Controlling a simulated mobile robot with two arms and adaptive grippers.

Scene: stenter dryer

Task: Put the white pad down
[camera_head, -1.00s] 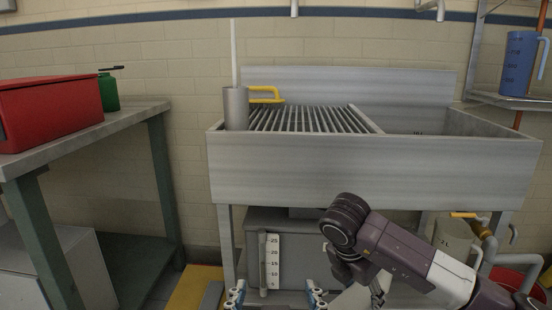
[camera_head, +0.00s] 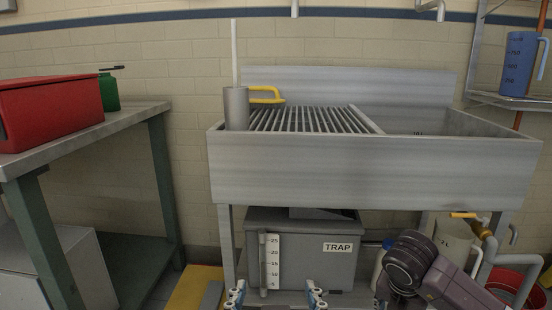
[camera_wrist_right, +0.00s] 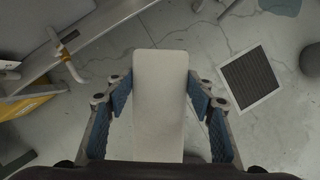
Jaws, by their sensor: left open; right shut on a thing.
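The white pad (camera_wrist_right: 160,104) is a flat, pale, long piece with rounded corners. It stands out in the middle of the right wrist view, between the blue-padded fingers of my right gripper (camera_wrist_right: 160,88), which is shut on it. Cracked floor shows beyond the pad; I cannot tell how high above it the pad is. The pad is not visible in the head view, where only my right arm shows at the lower right. My left gripper (camera_head: 276,298) is open and empty at the bottom edge of the head view, its two fingertips wide apart.
A steel sink (camera_head: 365,170) with a slatted rack spans the middle. Below it stand a grey box (camera_head: 335,262) marked TRAP, pipes and a pale jug (camera_head: 453,240). A workbench (camera_head: 130,118) is at left. The floor has a square drain grate (camera_wrist_right: 249,79).

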